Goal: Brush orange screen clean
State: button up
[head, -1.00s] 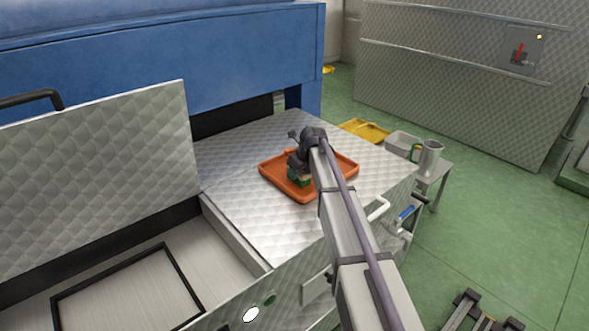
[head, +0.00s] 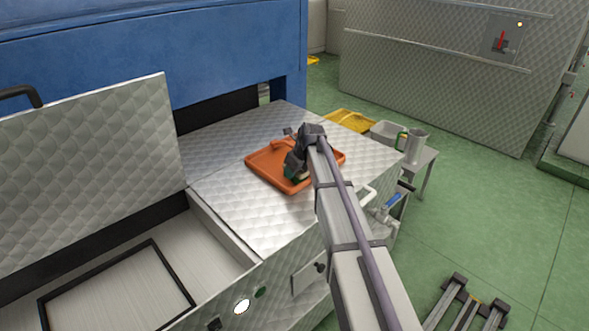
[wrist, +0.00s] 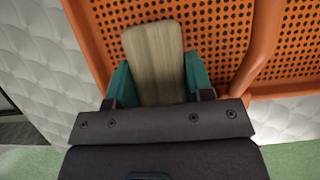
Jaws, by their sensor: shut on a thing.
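The orange screen (head: 264,163) is a shallow tray-like piece lying on the quilted metal top. In the wrist view its perforated face (wrist: 218,25) fills the upper part, with a round orange bar (wrist: 262,50) at right. My gripper (head: 294,174) is over the screen's near half. In the wrist view my gripper (wrist: 154,80) has a teal finger on each side of a pale wooden piece, apparently the brush (wrist: 154,50), and is shut on it. The bristles are hidden, so I cannot tell whether they touch the screen.
An open quilted lid (head: 85,165) and bin stand at left, below a blue machine (head: 200,60). A yellow tray (head: 348,121), a grey tub (head: 385,132) and a metal jug (head: 416,145) stand beyond the worktop (head: 240,215). Bare worktop lies around the screen.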

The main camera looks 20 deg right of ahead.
jog(key=shift+w+a, duration=1.15)
jog(key=shift+w, duration=1.15)
jog(key=shift+w+a, duration=1.2)
jog(key=shift+w, duration=1.1)
jog(key=shift+w+a, duration=1.15)
jog(key=shift+w, duration=1.15)
notch_tip(320, 180, up, 6)
jog(key=p, duration=0.6)
jog(key=shift+f, duration=0.1)
notch_tip(320, 180, up, 3)
jog(key=p, duration=0.3)
jog(key=shift+d, duration=0.1)
